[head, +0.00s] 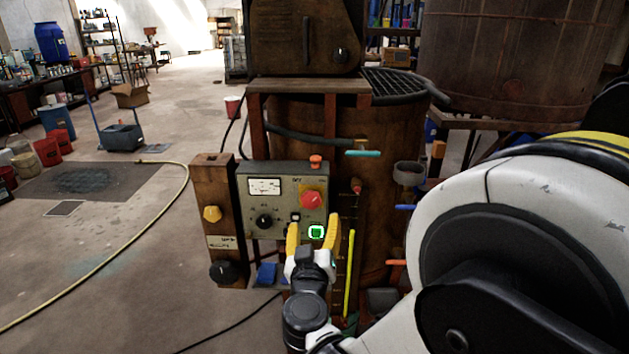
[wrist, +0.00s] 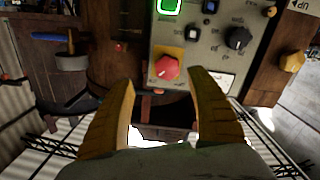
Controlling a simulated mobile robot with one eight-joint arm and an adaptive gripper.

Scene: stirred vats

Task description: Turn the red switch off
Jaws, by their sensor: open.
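The red switch (head: 311,199) is a round red knob on a yellow plate, at the upper right of a grey control panel (head: 283,175). In the wrist view the panel appears upside down, and the red knob (wrist: 167,67) shows just beyond the space between my fingertips. My gripper (head: 313,227) has two yellow fingers, spread open and empty, in front of the panel's lower right part. In the head view a green-lit square (head: 316,232) shows between the fingers, below the red knob. I see no clear contact with the knob.
A black knob (head: 264,221) and a white meter (head: 264,186) share the panel. A brown post with a yellow knob (head: 212,214) stands at its left. An orange-red cap (head: 316,161) sits on top. A rusty vat (head: 385,150) with coloured handles is behind right. Floor at left is mostly clear.

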